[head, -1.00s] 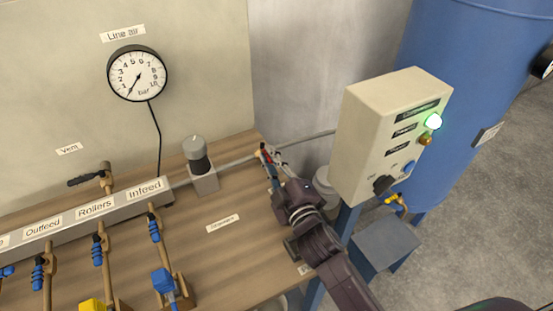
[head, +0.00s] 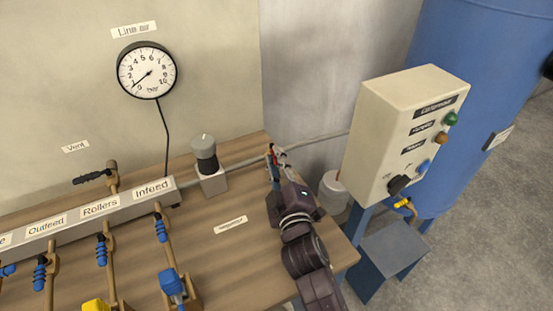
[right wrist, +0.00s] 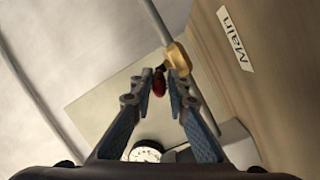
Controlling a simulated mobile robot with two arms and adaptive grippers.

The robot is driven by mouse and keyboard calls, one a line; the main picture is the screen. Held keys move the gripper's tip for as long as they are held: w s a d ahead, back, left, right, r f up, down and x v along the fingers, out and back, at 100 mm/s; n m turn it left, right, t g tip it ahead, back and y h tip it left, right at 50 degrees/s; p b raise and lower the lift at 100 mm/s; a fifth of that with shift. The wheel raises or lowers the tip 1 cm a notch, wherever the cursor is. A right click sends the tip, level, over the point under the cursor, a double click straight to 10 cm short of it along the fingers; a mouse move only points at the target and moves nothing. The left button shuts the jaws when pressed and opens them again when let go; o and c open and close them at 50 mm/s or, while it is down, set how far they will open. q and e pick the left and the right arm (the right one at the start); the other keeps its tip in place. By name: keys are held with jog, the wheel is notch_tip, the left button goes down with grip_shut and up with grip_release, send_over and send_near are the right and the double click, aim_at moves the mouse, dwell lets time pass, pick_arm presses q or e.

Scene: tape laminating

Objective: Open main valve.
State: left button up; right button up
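The main valve shows in the right wrist view as a brass body (right wrist: 176,57) on a grey pipe, with a red handle (right wrist: 158,82) near the fingertips. A label reading Main (right wrist: 234,38) is on the bench beside it. In the head view my right gripper (head: 276,153) is at the pipe behind the bench's right part. In the right wrist view the same gripper (right wrist: 160,75) has its fingertips close together, with the red handle between them. Whether they press on it is not clear. The line air gauge (head: 147,70) reads near zero. My left gripper is not in view.
A cream control box (head: 395,135) with lamps and a black knob stands right of the bench. A blue tank (head: 455,50) is behind it. A grey-black unit (head: 208,165) stands left of the gripper. Several blue-handled valves, such as the infeed one (head: 161,228), line the front left.

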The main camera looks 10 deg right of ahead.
jog(key=shift+o, duration=1.4)
